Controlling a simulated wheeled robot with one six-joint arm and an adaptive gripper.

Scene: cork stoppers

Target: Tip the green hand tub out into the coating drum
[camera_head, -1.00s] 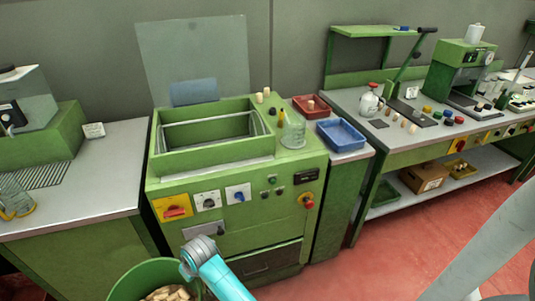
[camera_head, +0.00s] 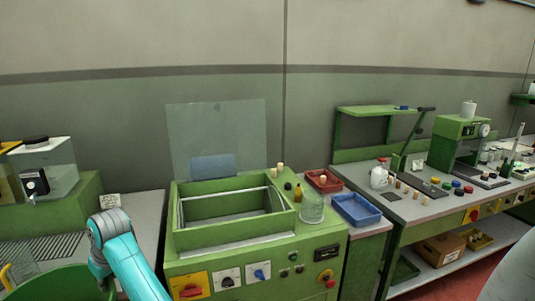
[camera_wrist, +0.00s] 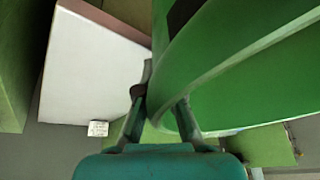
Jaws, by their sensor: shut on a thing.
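The green hand tub (camera_head: 62,284) is at the lower left of the head view, cut off by the bottom edge. Its green wall and rim fill the upper right of the wrist view (camera_wrist: 250,80). My gripper (camera_wrist: 163,105) is shut on the tub's rim. The tub's contents are out of sight now. The coating drum appears to be the open rectangular green box (camera_head: 235,240) on top of the green machine, with a raised clear lid (camera_head: 217,130) behind it. The tub is left of this box and apart from it.
A grey-topped bench (camera_head: 145,215) stands left of the machine. A glass beaker (camera_head: 312,208) and small bottles stand at the box's right. Red (camera_head: 323,181) and blue (camera_head: 357,210) trays lie further right. The raised lid limits room behind the box.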

